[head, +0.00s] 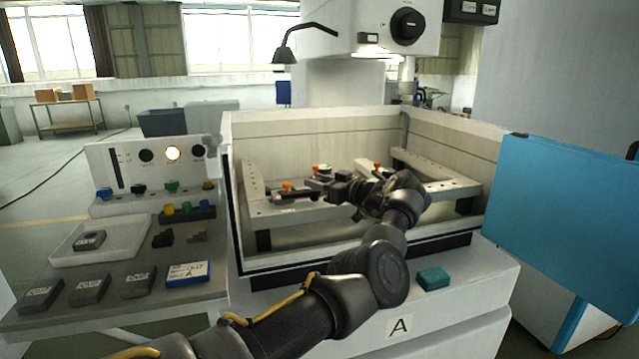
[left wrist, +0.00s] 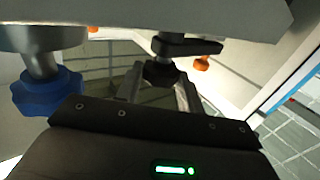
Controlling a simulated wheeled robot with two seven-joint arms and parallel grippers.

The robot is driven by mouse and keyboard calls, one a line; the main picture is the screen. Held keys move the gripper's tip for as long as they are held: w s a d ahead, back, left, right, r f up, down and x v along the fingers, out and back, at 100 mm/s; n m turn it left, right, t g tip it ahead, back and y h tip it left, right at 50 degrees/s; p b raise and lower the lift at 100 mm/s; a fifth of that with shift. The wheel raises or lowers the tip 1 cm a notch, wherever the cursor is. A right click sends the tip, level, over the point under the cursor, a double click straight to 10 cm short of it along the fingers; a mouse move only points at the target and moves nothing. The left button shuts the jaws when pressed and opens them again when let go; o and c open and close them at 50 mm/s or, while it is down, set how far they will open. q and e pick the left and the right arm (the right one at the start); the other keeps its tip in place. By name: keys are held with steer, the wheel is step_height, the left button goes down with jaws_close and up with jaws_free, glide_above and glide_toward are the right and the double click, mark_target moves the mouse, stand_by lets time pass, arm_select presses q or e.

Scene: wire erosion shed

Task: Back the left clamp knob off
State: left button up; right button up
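In the head view the left clamp (head: 297,195), a dark bar with an orange part on top, sits on the left rail of the work tank. My left gripper (head: 343,189) reaches over the tank and points left, close to this clamp. In the left wrist view a black clamp knob (left wrist: 160,73) under a dark lever shows between my two spread fingers (left wrist: 158,88). I cannot tell whether they touch it. Another clamp (head: 376,168) with an orange part is partly hidden behind my gripper. My right gripper is not in view.
The tank wall (head: 360,262) rises in front, under my arm. A blue door (head: 570,230) stands open at right. A blue knob (left wrist: 45,92) shows close at left in the wrist view. A console (head: 150,200) with a white tray and dark blocks stands left. A teal block (head: 433,278) lies on the front ledge.

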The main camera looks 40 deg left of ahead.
arm_select(q)
steer(key=o, duration=0.4)
steer(key=shift+a, duration=0.1)
steer(key=shift+o, duration=0.2)
steer(key=shift+d, duration=0.65)
steer(key=d+b, duration=0.2)
steer(key=d, duration=0.7)
steer(key=shift+d, duration=0.3)
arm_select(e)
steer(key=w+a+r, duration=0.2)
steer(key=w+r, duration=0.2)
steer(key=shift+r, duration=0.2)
